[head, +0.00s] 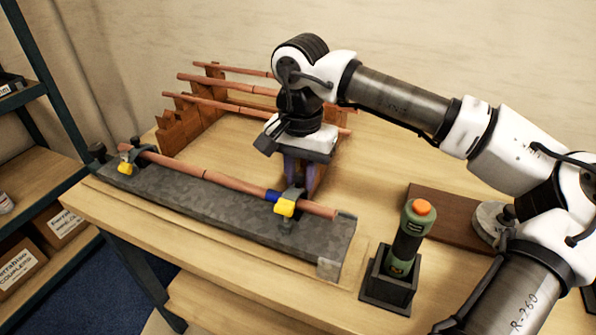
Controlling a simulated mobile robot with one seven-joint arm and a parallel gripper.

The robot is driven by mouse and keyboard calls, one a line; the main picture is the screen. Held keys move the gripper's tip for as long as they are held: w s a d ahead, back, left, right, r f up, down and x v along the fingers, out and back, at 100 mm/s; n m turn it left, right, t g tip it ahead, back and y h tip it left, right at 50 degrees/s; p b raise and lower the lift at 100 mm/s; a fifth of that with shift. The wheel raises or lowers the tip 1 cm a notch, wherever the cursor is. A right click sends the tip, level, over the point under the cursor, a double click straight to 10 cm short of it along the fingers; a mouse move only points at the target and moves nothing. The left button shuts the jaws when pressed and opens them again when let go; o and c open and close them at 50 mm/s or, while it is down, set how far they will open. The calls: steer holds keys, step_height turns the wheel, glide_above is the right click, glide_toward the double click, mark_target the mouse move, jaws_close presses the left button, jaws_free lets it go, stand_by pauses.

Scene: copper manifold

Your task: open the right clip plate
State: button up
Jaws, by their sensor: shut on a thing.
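The grey bench fixture (220,208) lies along the table's front with a copper pipe (200,173) along its top. The right clip plate (293,194) is at the pipe's right part, beside a yellow block (285,208) and a blue band (272,196). My gripper (303,186) points down just behind the pipe, with its fingers at the rear of the right clip plate. It is shut on that plate, though the fingertips and the exact contact are partly hidden. The left clip (135,158), with its own yellow block (125,168), sits at the pipe's left end.
A wooden rack (185,122) with several copper pipes stands behind. A green tool with an orange top (410,235) stands in a black holder (388,287) at front right. A brown board (445,215) lies behind it. Shelves with boxes (20,262) are at left.

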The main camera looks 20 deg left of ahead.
steer(key=shift+w, duration=0.25)
steer(key=shift+w+g+p, duration=0.65)
steer(key=shift+g+p, duration=0.05)
steer(key=shift+p, duration=0.15)
steer(key=shift+w+f, duration=0.1)
steer(key=shift+f, duration=0.1)
steer(key=shift+c, duration=0.7)
steer(key=shift+w+f+g+p, duration=0.25)
steer(key=shift+w+g+p, duration=0.3)
steer(key=shift+g, duration=0.35)
